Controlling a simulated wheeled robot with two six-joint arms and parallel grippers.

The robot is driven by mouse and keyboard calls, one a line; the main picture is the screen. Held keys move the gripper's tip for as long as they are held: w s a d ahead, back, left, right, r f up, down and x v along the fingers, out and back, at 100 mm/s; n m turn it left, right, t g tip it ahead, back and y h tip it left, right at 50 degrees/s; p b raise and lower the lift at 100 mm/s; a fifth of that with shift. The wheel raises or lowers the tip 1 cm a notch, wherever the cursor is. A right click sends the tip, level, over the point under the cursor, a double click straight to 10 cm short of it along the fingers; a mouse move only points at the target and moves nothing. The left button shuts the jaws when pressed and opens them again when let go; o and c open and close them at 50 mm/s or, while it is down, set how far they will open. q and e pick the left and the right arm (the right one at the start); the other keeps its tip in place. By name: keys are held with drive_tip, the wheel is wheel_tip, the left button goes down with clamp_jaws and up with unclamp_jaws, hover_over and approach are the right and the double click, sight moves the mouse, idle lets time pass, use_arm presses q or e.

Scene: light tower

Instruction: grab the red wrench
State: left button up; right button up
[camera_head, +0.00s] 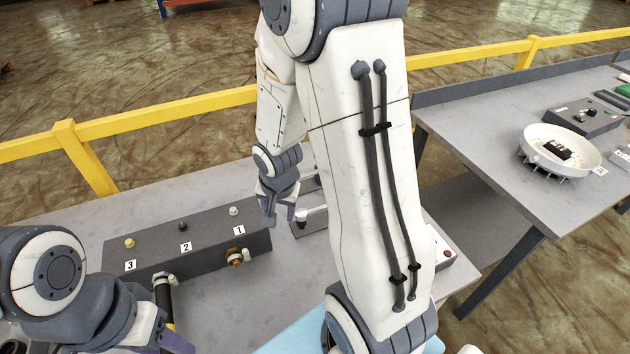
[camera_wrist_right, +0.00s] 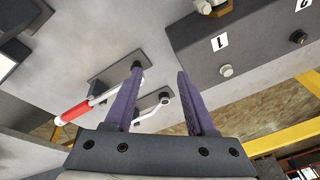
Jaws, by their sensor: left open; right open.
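The red wrench (camera_wrist_right: 75,113) shows in the right wrist view at left, with a red handle and a silver shaft running up toward a dark plate. Its upper end is partly covered by my right gripper's left finger. My right gripper (camera_wrist_right: 159,72) is open and empty, its purple fingers spread above the bench; the head view also shows it (camera_head: 281,214) beside the numbered box. A second wrench-like tool (camera_wrist_right: 155,106), silver, lies partly between the fingers. I cannot make out the red wrench in the head view. My left gripper (camera_head: 150,345) is at the bottom left, partly cut off.
A dark box (camera_head: 186,241) with knobs and labels 1, 2, 3 stands on the grey bench beside my right gripper. A yellow railing (camera_head: 130,121) runs behind. A second table (camera_head: 470,120) at right holds a white round dish (camera_head: 536,140) and a control box (camera_head: 583,117).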

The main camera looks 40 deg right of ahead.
drive_tip(key=s+d+f+m+t+p, duration=0.15)
drive_tip(key=d+m+p, duration=0.45)
drive_tip(key=d+m, duration=0.65)
drive_tip(key=shift+n, duration=0.85)
drive_tip(key=x, duration=0.3)
drive_tip(key=d+p+x, duration=0.1)
drive_tip(key=x, duration=0.3)
drive_tip(key=d+x, duration=0.1)
drive_tip(key=x, duration=0.2)
drive_tip(key=shift+s+d+f+p, duration=0.15)
drive_tip(key=shift+d+f+p, duration=0.05)
drive_tip(key=shift+p, duration=0.1)
drive_tip(key=shift+f, duration=0.4)
clamp_jaws()
use_arm(q)
wheel_tip(320, 180, up, 10)
drive_tip(key=shift+f, duration=0.15)
drive_tip(key=shift+s+d, duration=0.1)
use_arm(e)
drive_tip(key=shift+d+r, duration=0.1)
